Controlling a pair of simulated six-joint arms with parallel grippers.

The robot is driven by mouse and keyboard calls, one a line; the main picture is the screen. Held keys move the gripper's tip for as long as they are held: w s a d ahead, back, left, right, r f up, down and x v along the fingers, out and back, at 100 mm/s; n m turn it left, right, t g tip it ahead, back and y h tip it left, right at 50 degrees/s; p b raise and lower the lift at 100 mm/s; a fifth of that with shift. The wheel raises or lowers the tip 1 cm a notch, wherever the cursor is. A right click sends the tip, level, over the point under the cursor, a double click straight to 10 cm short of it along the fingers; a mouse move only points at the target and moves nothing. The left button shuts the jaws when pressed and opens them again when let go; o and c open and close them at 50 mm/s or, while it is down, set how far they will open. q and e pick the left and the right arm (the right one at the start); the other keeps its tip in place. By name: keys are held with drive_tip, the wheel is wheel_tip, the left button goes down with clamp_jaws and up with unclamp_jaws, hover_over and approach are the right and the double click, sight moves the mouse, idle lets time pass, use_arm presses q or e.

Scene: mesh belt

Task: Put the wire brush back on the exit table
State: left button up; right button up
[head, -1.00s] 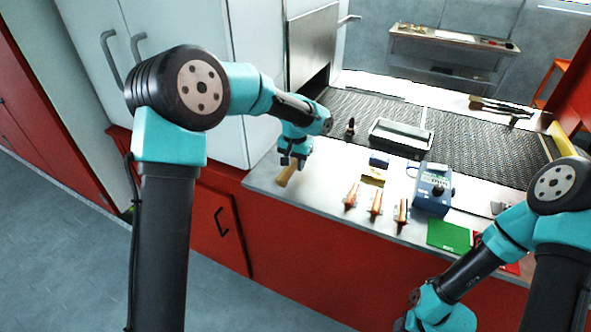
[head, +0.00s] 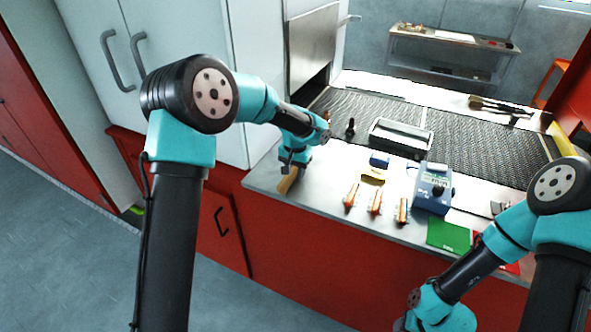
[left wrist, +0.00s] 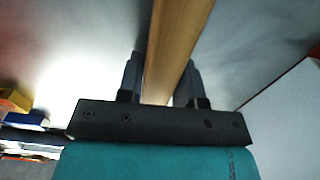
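My left gripper (head: 292,163) is over the left end of the metal table (head: 262,180) in front of the mesh belt. It is shut on a wooden handle, which I take to be the wire brush (head: 288,181). In the left wrist view the handle (left wrist: 176,45) runs between the two fingers; no bristles show. In the head view the handle slants, its lower end near the table's front edge; I cannot tell whether it touches the table. My right arm's wrist (head: 440,310) is low at the front right; its fingertips are out of view.
Several orange-handled items (head: 375,202), a blue device (head: 433,188), a yellow sponge-like block (head: 373,176) and a green card (head: 448,235) lie on the table. A metal tray (head: 400,137) sits on the mesh belt (head: 480,150). Tall white cabinets (head: 185,60) stand at left.

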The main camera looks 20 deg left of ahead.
use_arm(q)
drive_tip(key=o, duration=0.4)
drive_tip(key=shift+r, duration=0.1)
wheel_tip(320, 180, up, 12)
drive_tip(key=shift+r, duration=0.1)
idle(0.5)
